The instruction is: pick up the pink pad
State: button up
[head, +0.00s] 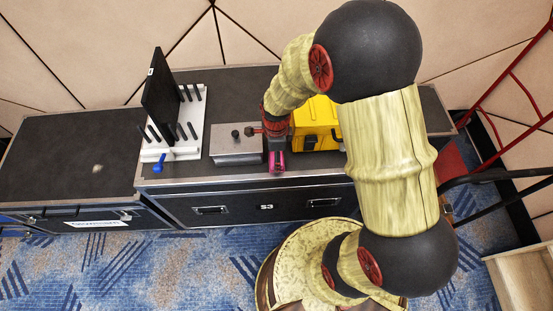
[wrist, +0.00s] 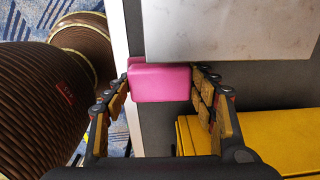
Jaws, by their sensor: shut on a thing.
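The pink pad (wrist: 162,83) is a small block with rounded edges. In the wrist view it sits between the two fingers of my gripper (wrist: 160,84), which are shut on it from both sides. In the head view only a bit of the pink pad (head: 277,164) shows below my gripper (head: 277,158), at the front edge of the black case top. Whether the pad touches the case top I cannot tell. Part of it lies close to a grey metal box, and the box's edge overlaps it in the wrist view.
The grey metal box (head: 236,147) with dark knobs stands left of my gripper; it also fills the top of the wrist view (wrist: 230,25). A yellow case (head: 315,125) is on the right. A white rack (head: 186,125) holds a black panel (head: 160,95). The left case top (head: 60,150) is mostly clear.

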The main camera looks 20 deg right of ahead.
jog(key=shift+s+f, duration=0.15)
jog(key=shift+f, duration=0.05)
jog(key=shift+c, duration=0.5)
jog(key=shift+r, duration=0.15)
jog(key=shift+r, duration=0.25)
notch_tip(320, 180, up, 2)
jog(key=shift+r+p, duration=0.25)
jog(key=shift+p, duration=0.45)
jog(key=s+r+p, duration=0.5)
jog(key=s+r, duration=0.5)
jog(key=s, duration=0.3)
jog(key=shift+s+p, duration=0.35)
jog(key=shift+s, duration=0.05)
